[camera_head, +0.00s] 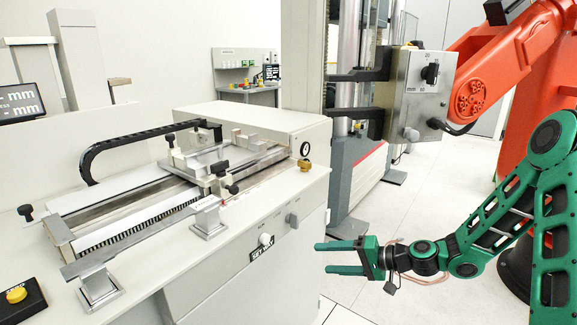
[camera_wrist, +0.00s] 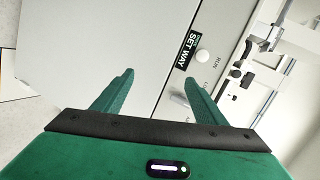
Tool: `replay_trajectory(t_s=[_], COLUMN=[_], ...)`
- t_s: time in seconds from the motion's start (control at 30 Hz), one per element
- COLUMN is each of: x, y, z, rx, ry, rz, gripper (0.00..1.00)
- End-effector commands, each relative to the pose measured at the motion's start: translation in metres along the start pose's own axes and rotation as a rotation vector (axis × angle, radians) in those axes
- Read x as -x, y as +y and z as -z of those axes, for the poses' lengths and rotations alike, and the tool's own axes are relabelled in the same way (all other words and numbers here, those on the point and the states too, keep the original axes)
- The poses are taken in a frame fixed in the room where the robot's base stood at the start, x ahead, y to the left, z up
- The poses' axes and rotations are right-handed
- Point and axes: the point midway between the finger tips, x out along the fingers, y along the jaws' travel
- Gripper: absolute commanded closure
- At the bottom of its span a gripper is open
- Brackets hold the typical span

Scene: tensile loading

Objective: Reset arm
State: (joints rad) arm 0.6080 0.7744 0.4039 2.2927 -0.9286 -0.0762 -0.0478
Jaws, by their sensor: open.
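My green gripper (camera_head: 340,257) is open and empty. In the head view it is right of the grey machine's front, its fingers pointing left. In the wrist view both fingers (camera_wrist: 157,95) stand apart with nothing between them. Behind them is the machine's front panel with a black "SET WAY" label (camera_wrist: 187,47) and a white knob (camera_wrist: 202,56). My green arm reaches in from the right edge of the head view.
The grey machine (camera_head: 180,250) fills the left, with a flat metal specimen (camera_head: 145,240) lying across two stands on its top. A tensile frame with a grey control box (camera_head: 416,95) stands behind my gripper. An orange robot arm (camera_head: 490,85) is at right. The floor below my gripper looks clear.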

Motion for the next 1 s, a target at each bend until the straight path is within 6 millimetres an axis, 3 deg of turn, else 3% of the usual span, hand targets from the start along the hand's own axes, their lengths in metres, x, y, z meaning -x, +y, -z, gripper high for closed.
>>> replay_trajectory(t_s=[0.27,0.5,0.77,1.0], x=[0.056,0.13,0.223,0.308], y=[0.031,0.045,0.04,0.02], z=[-0.033,-0.05,-0.071,-0.103], rx=[0.139,0.181,0.152,0.06], ry=[-0.148,-0.214,-0.225,-0.186], rz=[-0.338,-0.616,-0.882,-1.069], gripper=[0.34,0.34,0.34,0.34])
